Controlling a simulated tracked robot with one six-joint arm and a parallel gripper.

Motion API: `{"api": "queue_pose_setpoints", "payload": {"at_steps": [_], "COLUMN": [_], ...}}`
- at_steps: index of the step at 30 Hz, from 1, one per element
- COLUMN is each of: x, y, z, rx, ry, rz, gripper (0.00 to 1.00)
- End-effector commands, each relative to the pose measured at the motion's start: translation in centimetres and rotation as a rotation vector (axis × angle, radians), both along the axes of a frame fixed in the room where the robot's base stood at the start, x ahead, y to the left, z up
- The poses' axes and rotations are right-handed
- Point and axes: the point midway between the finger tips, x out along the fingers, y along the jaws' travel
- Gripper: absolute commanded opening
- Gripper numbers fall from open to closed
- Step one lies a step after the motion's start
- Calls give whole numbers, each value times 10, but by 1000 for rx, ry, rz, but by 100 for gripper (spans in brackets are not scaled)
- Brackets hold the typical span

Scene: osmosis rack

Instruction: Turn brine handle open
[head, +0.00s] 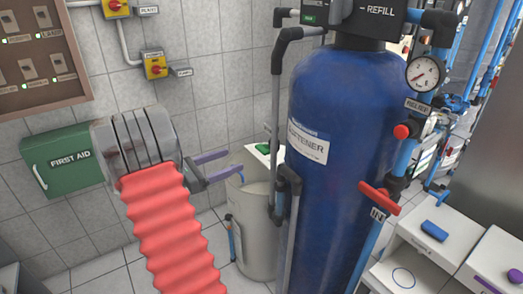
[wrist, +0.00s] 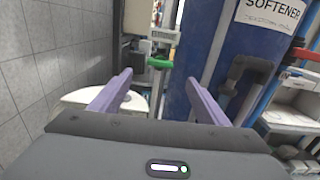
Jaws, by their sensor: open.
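The green handle (wrist: 159,63), which looks like the brine handle, lies crosswise ahead in the wrist view, beside the blue softener tank, with a small white label above it. A green piece (head: 263,148) that seems to be the same handle shows small in the head view, left of the blue tank. My gripper (head: 236,161) has two purple fingers, open and empty. In the wrist view the handle appears between and beyond the fingertips (wrist: 160,77), apart from them. The handle's valve body is too small to make out.
The blue softener tank (head: 330,170) stands close on the right, with grey pipes (head: 277,100) along its left side. A cream tank (head: 250,225) stands below my gripper. A red handle (head: 379,198) is on the blue pipe at right. A green first aid box (head: 65,160) hangs left.

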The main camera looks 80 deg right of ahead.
Motion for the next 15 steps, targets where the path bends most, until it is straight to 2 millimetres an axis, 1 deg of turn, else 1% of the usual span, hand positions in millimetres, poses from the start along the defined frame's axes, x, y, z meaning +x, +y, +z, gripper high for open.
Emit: {"api": "queue_pose_setpoints", "payload": {"at_steps": [8,11,15], "x": [-5,-12,-25], "y": [-5,-12,-26], "z": [0,0,0], "rx": [0,-1,0], "ry": [-1,-1,-1], "rz": [-2,-3,-4], "gripper": [69,69,69]}}
